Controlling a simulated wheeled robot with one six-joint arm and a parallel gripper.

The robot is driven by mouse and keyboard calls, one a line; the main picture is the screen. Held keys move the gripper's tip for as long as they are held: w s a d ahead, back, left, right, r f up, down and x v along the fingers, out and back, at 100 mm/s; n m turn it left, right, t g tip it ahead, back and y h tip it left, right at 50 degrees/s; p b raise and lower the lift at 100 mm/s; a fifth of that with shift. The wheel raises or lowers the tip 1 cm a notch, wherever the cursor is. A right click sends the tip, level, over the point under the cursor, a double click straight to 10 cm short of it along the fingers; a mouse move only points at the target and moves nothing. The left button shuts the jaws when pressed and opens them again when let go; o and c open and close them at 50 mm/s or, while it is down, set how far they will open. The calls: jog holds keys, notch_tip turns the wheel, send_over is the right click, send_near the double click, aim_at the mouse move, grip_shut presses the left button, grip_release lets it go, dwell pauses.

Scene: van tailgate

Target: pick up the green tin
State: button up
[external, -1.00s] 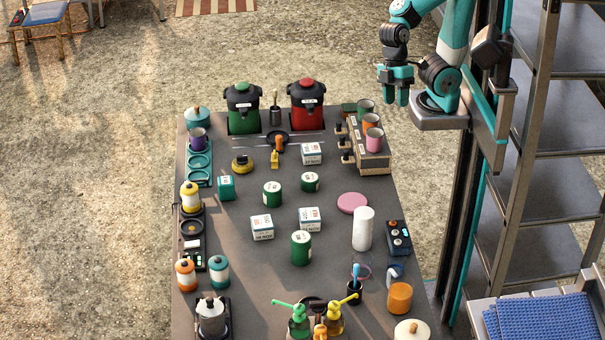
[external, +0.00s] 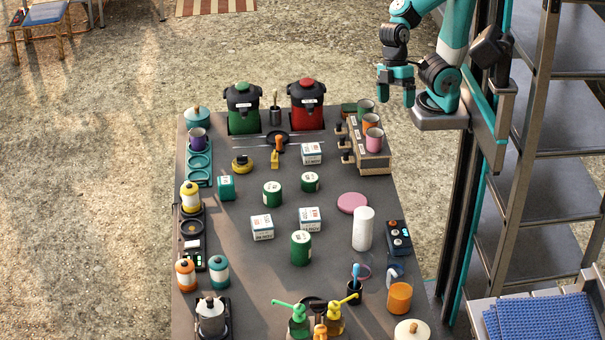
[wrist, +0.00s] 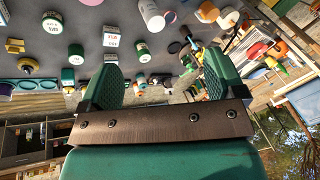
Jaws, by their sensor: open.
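Several green cylindrical tins with pale lids stand upright on the grey table. One tin (external: 301,249) is near the table's middle, one (external: 272,195) is farther back, and a smaller-looking one (external: 310,182) is to its right. Green tins also show at the top of the wrist view, one of them at the upper left (wrist: 52,24). I cannot tell which one the task means. My gripper (external: 396,92) is open and empty, high beside the table's back right corner, well away from the tins. Its two fingers (wrist: 163,82) are spread in the wrist view.
White cartons (external: 262,228) stand among the tins, and a green box (external: 226,188) is to their left. A tall white cylinder (external: 363,228) and a pink disc (external: 352,202) are on the right. A mug rack (external: 372,163) and two urns (external: 307,103) occupy the back. Shelving (external: 540,190) flanks my arm.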

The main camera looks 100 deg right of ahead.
jog(key=m+h+b, duration=0.4)
jog(key=m+b, duration=0.6)
jog(key=m, duration=0.8)
send_over(309, 177)
notch_tip(309, 177, down, 20)
jog(key=shift+m, duration=0.4)
jog(key=f, duration=0.8)
jog(key=d+f, duration=0.1)
jog(key=f, duration=0.3)
jog(key=shift+f+p, duration=0.1)
jog(key=shift+p, duration=0.25)
jog(key=shift+a+f+p, duration=0.2)
jog(key=shift+f+p, duration=0.15)
jog(key=shift+f, duration=1.15)
jog(key=shift+a+f+p, duration=0.2)
jog(key=shift+f+p, duration=0.1)
jog(key=shift+f, duration=1.15)
jog(key=c, duration=1)
jog(key=shift+r, duration=0.1)
jog(key=shift+c, duration=0.2)
